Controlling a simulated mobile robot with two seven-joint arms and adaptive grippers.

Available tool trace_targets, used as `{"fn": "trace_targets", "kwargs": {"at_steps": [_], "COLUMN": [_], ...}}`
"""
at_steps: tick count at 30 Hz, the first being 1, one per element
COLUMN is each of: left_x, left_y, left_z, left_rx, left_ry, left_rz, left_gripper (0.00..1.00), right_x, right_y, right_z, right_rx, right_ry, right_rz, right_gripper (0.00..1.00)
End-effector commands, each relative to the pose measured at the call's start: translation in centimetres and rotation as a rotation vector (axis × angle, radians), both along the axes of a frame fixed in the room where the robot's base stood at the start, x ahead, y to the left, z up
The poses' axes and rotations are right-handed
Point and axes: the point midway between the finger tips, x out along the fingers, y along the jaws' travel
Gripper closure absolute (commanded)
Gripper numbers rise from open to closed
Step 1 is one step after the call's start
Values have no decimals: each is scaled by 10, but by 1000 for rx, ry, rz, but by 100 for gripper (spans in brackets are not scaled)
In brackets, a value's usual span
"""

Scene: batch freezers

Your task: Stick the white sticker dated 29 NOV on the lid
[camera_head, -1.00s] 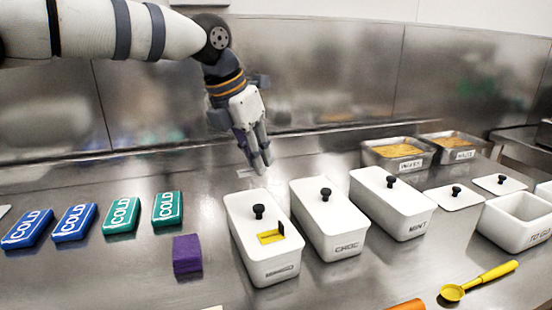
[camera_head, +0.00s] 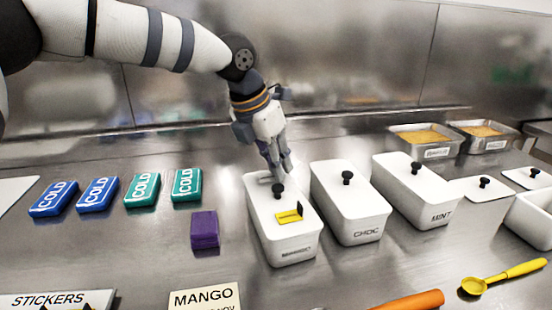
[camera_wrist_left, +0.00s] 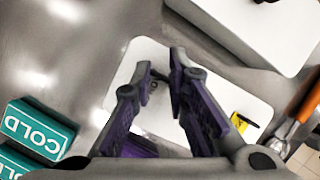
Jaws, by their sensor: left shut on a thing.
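The mango tub (camera_head: 287,250) is white, with a white lid (camera_head: 262,208) and a black knob (camera_head: 278,190). A yellow sticker (camera_head: 288,217) with a dark upright tab lies on the lid in front of the knob. My left gripper (camera_head: 281,168) points down at the lid's back end, behind the knob. It is shut on a thin thing, seemingly the white sticker, which barely shows against the white lid; its date cannot be read. In the wrist view, my fingers (camera_wrist_left: 160,68) are over the lid (camera_wrist_left: 235,98), with the yellow sticker (camera_wrist_left: 239,122) to the right. My right gripper is out of view.
White tubs marked CHOC (camera_head: 367,238) and MINT (camera_head: 440,218) stand to the right. A purple block (camera_head: 204,230) and several COLD packs (camera_head: 142,190) lie left. A MANGO card (camera_head: 205,298), STICKERS sheet (camera_head: 90,300) and yellow scoop (camera_head: 510,272) lie in front.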

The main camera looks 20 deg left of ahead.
Motion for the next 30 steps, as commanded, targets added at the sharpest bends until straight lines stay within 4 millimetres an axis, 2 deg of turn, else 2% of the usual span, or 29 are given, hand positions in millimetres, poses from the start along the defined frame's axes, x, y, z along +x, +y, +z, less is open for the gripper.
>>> {"fn": "trace_targets", "kwargs": {"at_steps": [30], "left_x": [0], "left_y": [0], "left_z": [-6], "left_rx": [1], "left_ry": [2], "left_rz": [0], "left_gripper": [93], "right_x": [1], "right_y": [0], "right_z": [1], "right_rx": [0], "right_ry": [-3], "right_rz": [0], "right_gripper": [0]}}
